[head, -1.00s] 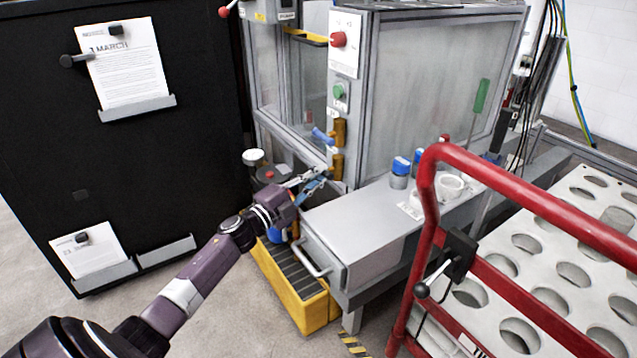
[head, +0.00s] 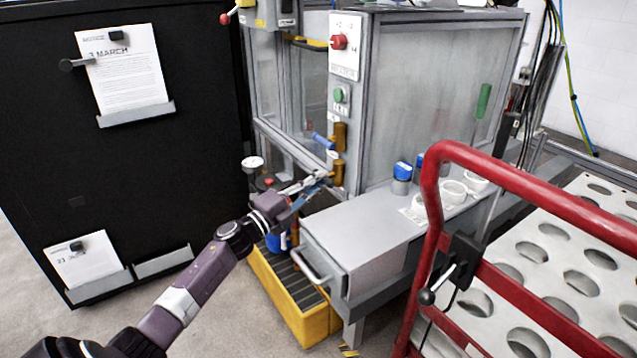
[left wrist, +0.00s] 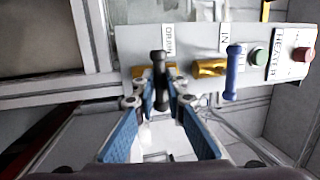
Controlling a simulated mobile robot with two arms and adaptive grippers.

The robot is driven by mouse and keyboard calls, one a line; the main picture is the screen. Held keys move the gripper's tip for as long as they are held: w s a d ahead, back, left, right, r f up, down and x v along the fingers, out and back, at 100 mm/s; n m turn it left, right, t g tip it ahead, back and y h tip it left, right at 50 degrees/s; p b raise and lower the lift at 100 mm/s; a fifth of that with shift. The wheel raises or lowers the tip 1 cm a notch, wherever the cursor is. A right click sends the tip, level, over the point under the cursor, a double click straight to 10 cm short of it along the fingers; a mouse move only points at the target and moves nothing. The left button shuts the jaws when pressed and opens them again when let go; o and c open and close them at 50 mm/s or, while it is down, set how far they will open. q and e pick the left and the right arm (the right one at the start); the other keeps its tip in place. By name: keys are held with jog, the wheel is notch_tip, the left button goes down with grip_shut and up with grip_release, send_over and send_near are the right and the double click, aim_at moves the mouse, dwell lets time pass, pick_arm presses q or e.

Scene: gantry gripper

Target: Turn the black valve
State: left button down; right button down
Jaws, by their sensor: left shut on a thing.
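My left gripper (left wrist: 157,92), with blue-padded fingers, is shut on this handle, one finger on each side. In the head view my left gripper (head: 322,179) reaches the lower brass valve body (head: 339,173) on the machine's front post; the black handle cannot be made out there. My right gripper is not in view.
A second valve with a blue handle (left wrist: 232,74) sits beside the black one, near a green button (left wrist: 258,56) and a red knob (left wrist: 302,54). A grey drawer unit (head: 360,225), a yellow bin (head: 318,322) and a red rail (head: 540,215) stand nearby.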

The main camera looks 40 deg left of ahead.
pick_arm(q)
jog(key=c, duration=2)
grip_release()
jog(key=shift+o, duration=0.2)
jog(key=v, duration=1.2)
jog(key=shift+s+f, duration=0.1)
